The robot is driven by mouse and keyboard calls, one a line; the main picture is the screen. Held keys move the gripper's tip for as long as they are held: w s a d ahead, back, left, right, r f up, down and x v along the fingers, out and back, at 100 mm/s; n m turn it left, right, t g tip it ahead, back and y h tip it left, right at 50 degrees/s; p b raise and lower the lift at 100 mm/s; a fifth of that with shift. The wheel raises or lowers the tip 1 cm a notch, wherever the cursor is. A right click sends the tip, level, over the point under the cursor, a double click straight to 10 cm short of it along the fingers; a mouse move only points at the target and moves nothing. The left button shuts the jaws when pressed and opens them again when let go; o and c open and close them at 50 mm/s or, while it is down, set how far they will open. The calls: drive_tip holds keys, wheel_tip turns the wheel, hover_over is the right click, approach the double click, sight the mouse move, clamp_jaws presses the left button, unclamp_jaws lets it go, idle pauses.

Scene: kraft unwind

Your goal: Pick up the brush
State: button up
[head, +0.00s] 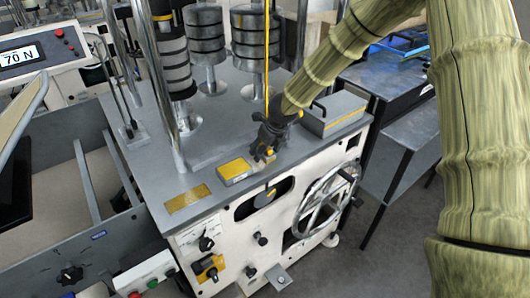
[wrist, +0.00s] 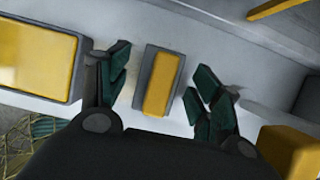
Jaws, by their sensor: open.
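A small grey block with a yellow top (wrist: 160,84) lies between the fingers of my gripper (wrist: 162,78) in the wrist view; it may be the brush, but no bristles show. Gaps show on both sides of it, so neither finger appears to touch it. My gripper is open and empty, pointing down. In the head view my gripper (head: 266,154) is low over the front edge of the grey machine top (head: 160,150). The small block there is mostly hidden by the fingers.
A yellow-topped grey box (head: 235,170) lies just left of my gripper; it also shows in the wrist view (wrist: 38,55). A grey case with a yellow stripe (head: 333,113) is at right. Metal posts and dark stacked rolls (head: 208,40) stand behind. A handwheel (head: 325,200) is below.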

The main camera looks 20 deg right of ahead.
drive_tip(key=c, duration=1.2)
drive_tip(key=shift+r, duration=0.15)
wheel_tip(320, 180, up, 18)
drive_tip(key=b, duration=0.3)
drive_tip(key=o, duration=0.5)
drive_tip(key=c, duration=0.3)
